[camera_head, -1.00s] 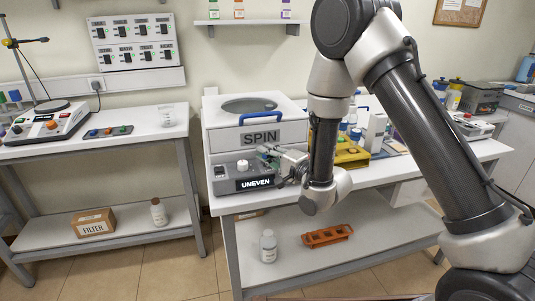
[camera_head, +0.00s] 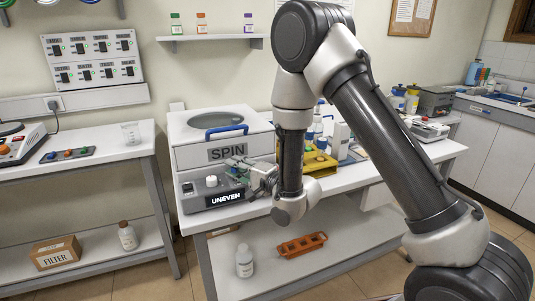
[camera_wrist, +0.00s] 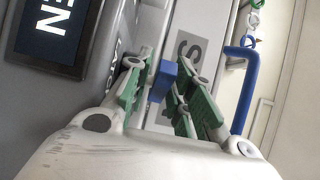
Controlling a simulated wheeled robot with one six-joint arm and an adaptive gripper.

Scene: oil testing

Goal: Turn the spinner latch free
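The spinner (camera_head: 186,158) is a white box with a round window on top, a blue lid handle (camera_head: 226,130) and a SPIN label. Its grey front panel (camera_head: 190,204) has a white knob (camera_head: 211,181) and a display reading UNEVEN. My gripper (camera_head: 246,174) is at the right end of this panel. In the wrist view, my gripper's green-padded fingers (camera_wrist: 165,90) are spread, with a small blue piece (camera_wrist: 163,78), seemingly the latch, between them. Whether either pad touches it I cannot tell. My gripper hides the latch in the head view.
Yellow rack (camera_head: 318,160) and bottles stand right of the spinner, behind my arm. An orange rack (camera_head: 301,245) and a white bottle (camera_head: 244,261) are on the lower shelf. A second bench (camera_head: 105,150) stands left, across a gap.

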